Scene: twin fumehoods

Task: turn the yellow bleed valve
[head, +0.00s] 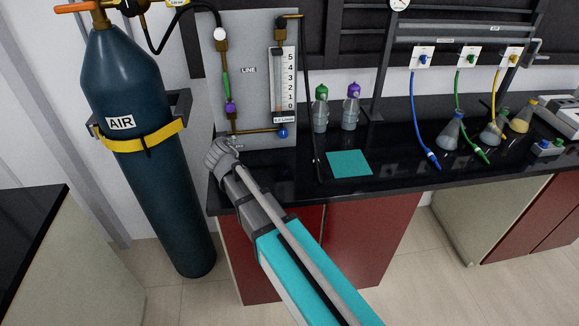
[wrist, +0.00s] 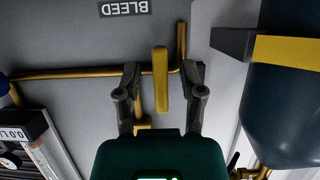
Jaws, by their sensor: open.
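The yellow bleed valve handle (wrist: 161,78) shows in the wrist view as an upright lever on the brass pipe, below the upside-down "BLEED" label (wrist: 123,8). My gripper (wrist: 163,80) is open, with one dark finger on each side of the handle and a visible gap to each. I cannot tell how deep the handle sits between the fingers. In the head view my gripper (head: 234,146) is at the lower left of the grey line panel (head: 252,96). The yellow handle is not discernible there, with my wrist and gripper in front of that part.
A dark AIR cylinder (head: 137,170) with a yellow strap stands left of the panel. A flow meter (head: 284,85) with a blue knob (head: 283,132) is on the panel's right. Two bottles (head: 335,112) and a teal mat (head: 349,163) are on the black bench further right.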

